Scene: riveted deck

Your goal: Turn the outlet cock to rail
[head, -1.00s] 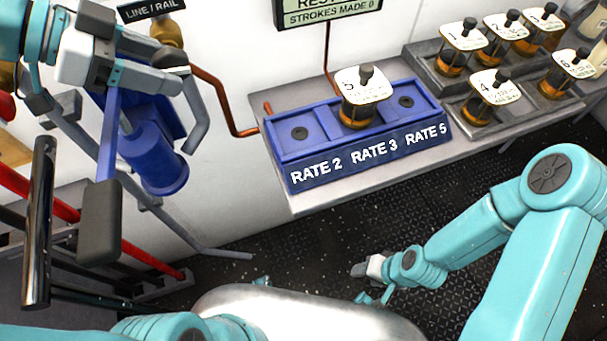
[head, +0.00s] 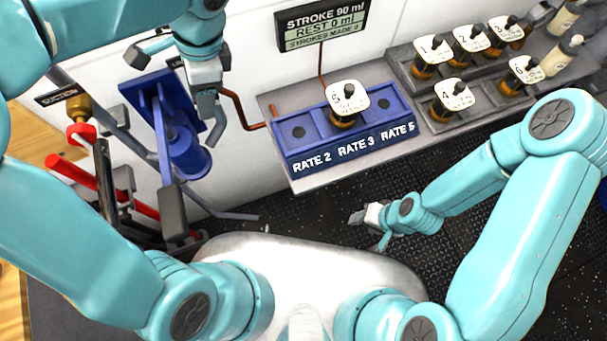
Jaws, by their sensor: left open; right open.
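The outlet cock under the LINE/RAIL label is hidden behind my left gripper, so I cannot tell which way its handle points. Only a dark edge of the label shows. My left gripper (head: 176,88) is open in front of that spot on the white wall, above the blue pump (head: 187,155). One grey finger points down over the start of the copper pipe (head: 240,108), the other out to the left. I cannot tell whether it touches anything. My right gripper (head: 372,222) is open and empty, low above the dark floor.
A second brass cock (head: 78,110) with a red handle sits at the left under the SUCTION label (head: 62,96). A blue rate tray (head: 350,149) holds jar 5. A grey rack (head: 440,122) of jars stands right. The display (head: 322,26) reads STROKE 90 ml.

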